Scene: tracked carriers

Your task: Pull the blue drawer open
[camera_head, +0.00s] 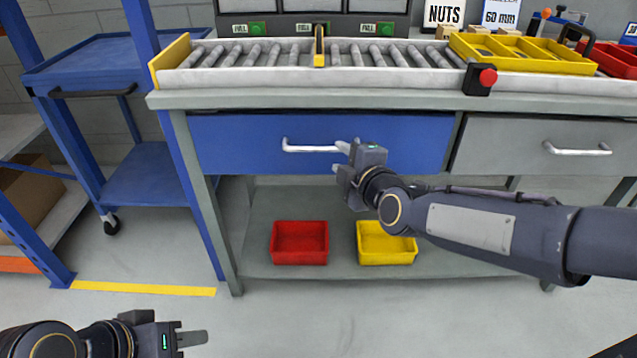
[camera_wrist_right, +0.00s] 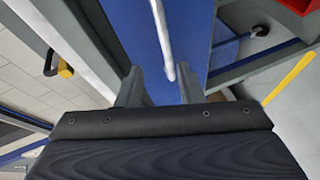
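The blue drawer (camera_head: 240,140) is under the bench top, and its front looks level with the grey drawer beside it. Its pale bar handle (camera_head: 308,147) runs across the middle of the front. My right gripper (camera_head: 341,160) is at the handle's right end. In the right wrist view the handle (camera_wrist_right: 162,35) reaches down between the two spread fingers (camera_wrist_right: 160,88) of the right gripper. I cannot tell whether either finger touches it. My left gripper (camera_head: 193,333) is low at the bottom left, far from the drawer; its finger gap is unclear.
A grey drawer (camera_head: 500,140) with its own handle (camera_head: 577,149) is to the right. A red bin (camera_head: 300,243) and a yellow bin (camera_head: 387,243) stand on the shelf below. A blue cart (camera_head: 145,175) stands left. The floor in front is clear.

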